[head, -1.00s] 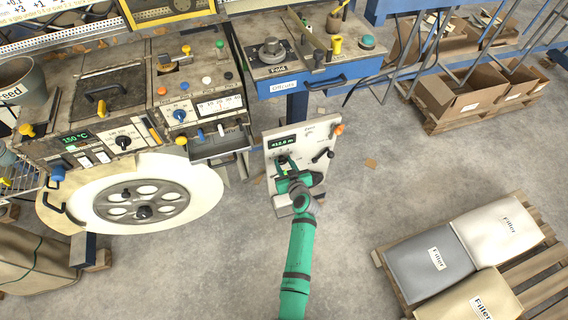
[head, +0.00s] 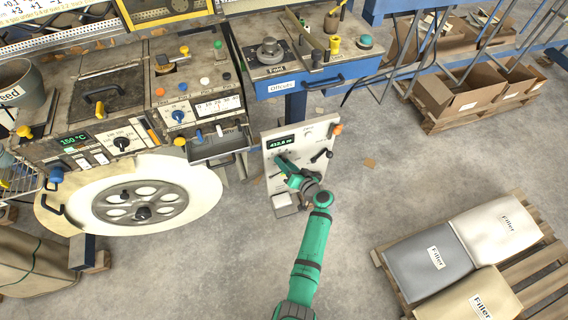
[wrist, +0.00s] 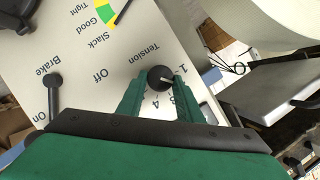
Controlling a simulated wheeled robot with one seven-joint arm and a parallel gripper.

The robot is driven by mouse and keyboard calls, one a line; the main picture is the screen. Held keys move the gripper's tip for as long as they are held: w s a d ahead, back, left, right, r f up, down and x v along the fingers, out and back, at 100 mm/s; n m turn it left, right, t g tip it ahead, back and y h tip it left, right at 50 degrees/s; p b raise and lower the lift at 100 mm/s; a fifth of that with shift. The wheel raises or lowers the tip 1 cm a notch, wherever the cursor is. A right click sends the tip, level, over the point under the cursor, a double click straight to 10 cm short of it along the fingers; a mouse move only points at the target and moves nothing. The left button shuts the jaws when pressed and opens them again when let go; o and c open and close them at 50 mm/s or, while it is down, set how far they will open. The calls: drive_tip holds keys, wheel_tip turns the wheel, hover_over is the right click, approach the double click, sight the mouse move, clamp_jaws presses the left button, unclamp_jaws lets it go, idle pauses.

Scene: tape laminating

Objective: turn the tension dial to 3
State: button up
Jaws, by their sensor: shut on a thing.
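The tension dial (wrist: 159,78) is a round black knob with a pale pointer line, on a pale panel marked "Tension". In the wrist view the green fingers of my gripper (wrist: 156,92) stand on either side of the knob, shut on it. The pointer line points to the right, just below the "1". In the head view my gripper (head: 287,172) is at the front of the control panel (head: 301,141) and hides the dial.
The brake lever (wrist: 54,90) stands left of the dial between "On" and "Off". A slack-to-good gauge (wrist: 106,10) is above it. In the head view an orange knob (head: 336,129) is on the panel's upper right. Open floor lies right of the panel.

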drive_tip(key=shift+d+f+m+t+y, duration=0.15)
drive_tip(key=shift+m+y, duration=0.6)
drive_tip(key=shift+m, duration=0.75)
drive_tip(key=shift+d+f+m+t+y, duration=0.1)
drive_tip(key=shift+f+m+t+y, duration=0.15)
drive_tip(key=shift+m+y, duration=0.9)
drive_tip(key=shift+m+h, duration=0.4)
drive_tip(key=shift+m, duration=0.15)
drive_tip(key=o, duration=1)
drive_tip(key=v, duration=1)
drive_tip(key=shift+s+d, duration=0.2)
drive_tip(key=shift+s, duration=0.1)
